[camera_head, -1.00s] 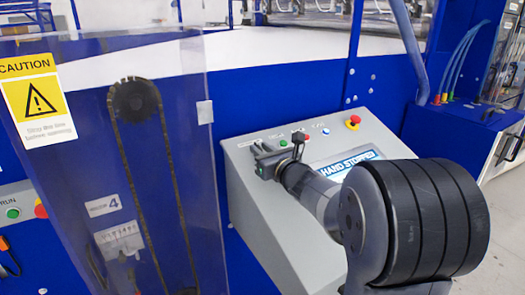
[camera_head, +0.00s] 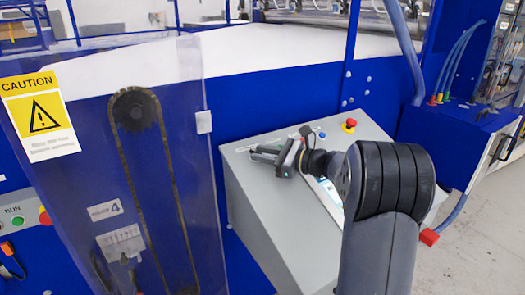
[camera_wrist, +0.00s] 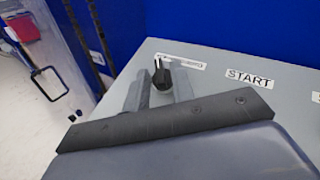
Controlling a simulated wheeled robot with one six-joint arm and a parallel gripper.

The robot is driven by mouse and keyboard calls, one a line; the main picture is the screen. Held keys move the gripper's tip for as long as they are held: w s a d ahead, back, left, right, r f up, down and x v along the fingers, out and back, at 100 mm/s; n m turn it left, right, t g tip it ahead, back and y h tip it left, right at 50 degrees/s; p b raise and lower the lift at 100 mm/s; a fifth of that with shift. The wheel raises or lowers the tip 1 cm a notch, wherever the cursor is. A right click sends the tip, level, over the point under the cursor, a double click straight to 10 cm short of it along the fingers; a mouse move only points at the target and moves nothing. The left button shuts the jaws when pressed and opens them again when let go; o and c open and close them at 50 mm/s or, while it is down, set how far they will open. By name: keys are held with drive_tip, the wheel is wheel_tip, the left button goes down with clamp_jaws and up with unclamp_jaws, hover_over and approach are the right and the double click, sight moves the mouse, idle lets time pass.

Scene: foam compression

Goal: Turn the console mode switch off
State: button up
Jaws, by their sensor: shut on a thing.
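The grey console (camera_head: 262,225) stands in the middle of the head view. Its mode switch is a small black knob (camera_wrist: 162,76) on the top face in the wrist view, with a white label behind it that I cannot read in full. My gripper (camera_head: 266,152) reaches over the console's upper left. In the wrist view, its two grey fingers (camera_wrist: 159,88) are on either side of the knob and shut on it. In the head view the knob is hidden by my gripper.
A red emergency button (camera_head: 349,125) is at the console's back edge. A START label (camera_wrist: 248,78) lies right of the knob. A clear guard panel with a caution sign (camera_head: 40,115) stands to the left. The console's screen is mostly hidden by my arm.

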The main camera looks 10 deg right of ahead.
drive_tip(key=shift+w+d+r+n+g+y+p, duration=0.1)
drive_tip(key=shift+n+g+y+p, duration=0.4)
drive_tip(key=shift+n+g, duration=0.55)
drive_tip(key=o, duration=0.7)
drive_tip(key=shift+c, duration=0.2)
drive_tip(key=b+v, duration=0.2)
drive_tip(key=v, duration=0.8)
drive_tip(key=shift+d, duration=0.4)
